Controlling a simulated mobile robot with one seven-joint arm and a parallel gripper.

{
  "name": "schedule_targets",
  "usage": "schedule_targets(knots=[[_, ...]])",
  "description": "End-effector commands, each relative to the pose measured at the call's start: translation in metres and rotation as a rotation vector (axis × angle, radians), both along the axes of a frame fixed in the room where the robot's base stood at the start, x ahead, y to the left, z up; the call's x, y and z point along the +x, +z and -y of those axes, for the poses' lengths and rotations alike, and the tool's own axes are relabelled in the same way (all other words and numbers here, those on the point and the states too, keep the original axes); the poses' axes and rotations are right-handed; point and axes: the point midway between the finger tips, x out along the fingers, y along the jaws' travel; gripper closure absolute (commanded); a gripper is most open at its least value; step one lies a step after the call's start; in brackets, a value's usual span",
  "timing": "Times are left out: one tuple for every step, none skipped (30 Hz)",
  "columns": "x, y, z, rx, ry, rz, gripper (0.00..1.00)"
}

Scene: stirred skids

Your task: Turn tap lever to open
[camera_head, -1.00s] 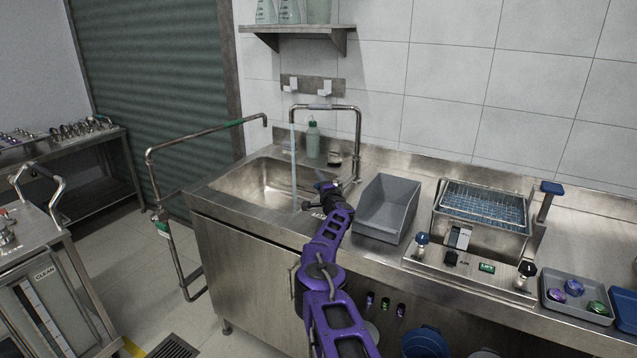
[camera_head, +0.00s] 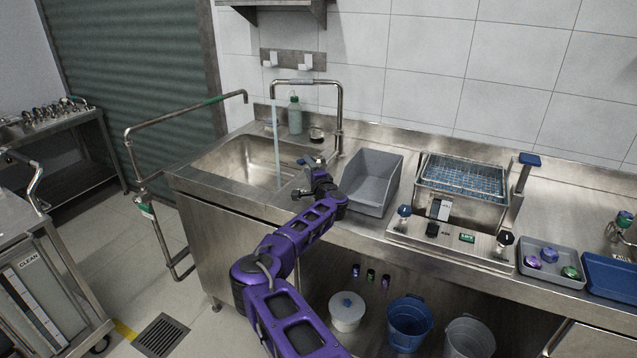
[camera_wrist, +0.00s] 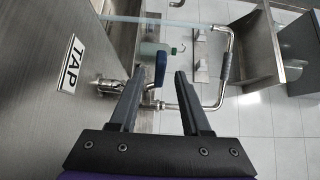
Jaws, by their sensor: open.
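The tap (camera_head: 340,115) is a bent steel pipe at the back of the sink (camera_head: 222,165). A pale water stream (camera_head: 277,145) falls from its spout into the basin; it also shows in the wrist view (camera_wrist: 165,21). The tap lever (camera_wrist: 161,67) has a blue handle on a steel valve (camera_wrist: 110,87), beside a TAP label (camera_wrist: 72,63). My gripper (camera_wrist: 157,80) is open, its dark fingers pointing at the lever. The handle appears between or just beyond the fingertips; contact cannot be told. In the head view my gripper (camera_head: 312,166) is by the sink's right rim.
A grey bin (camera_head: 372,183) stands just right of my gripper. A green bottle (camera_head: 295,116) stands behind the sink. A wire-rack bath (camera_head: 462,178) is farther right. A pipe frame (camera_head: 185,116) stands left of the sink.

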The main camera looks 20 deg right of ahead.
Motion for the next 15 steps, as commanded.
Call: schedule_targets(knots=[[-0.008,0.000,-0.001,-0.002,-0.002,-0.001,0.53],[-0.012,0.000,-0.001,-0.002,-0.001,-0.001,0.53],[-0.018,0.000,-0.002,-0.001,-0.001,-0.001,0.53],[-0.023,0.000,-0.002,-0.001,-0.001,-0.001,0.53],[-0.028,0.000,-0.001,-0.001,-0.002,-0.001,0.53],[-0.034,0.000,-0.002,-0.002,-0.001,-0.001,0.53],[-0.039,0.000,-0.002,-0.002,-0.002,-0.001,0.53],[-0.044,0.000,-0.002,-0.002,-0.002,-0.001,0.53],[-0.051,0.000,-0.003,-0.001,-0.001,-0.001,0.53],[-0.056,0.000,-0.003,-0.001,-0.002,-0.001,0.53],[-0.061,0.000,-0.003,0.000,-0.002,-0.001,0.53],[-0.067,0.000,-0.003,0.000,-0.002,-0.001,0.53],[-0.071,0.000,-0.004,0.000,0.000,-0.001,0.53],[-0.075,0.000,-0.003,-0.001,-0.002,-0.001,0.53],[-0.080,0.000,-0.003,-0.001,-0.001,0.000,0.53]])
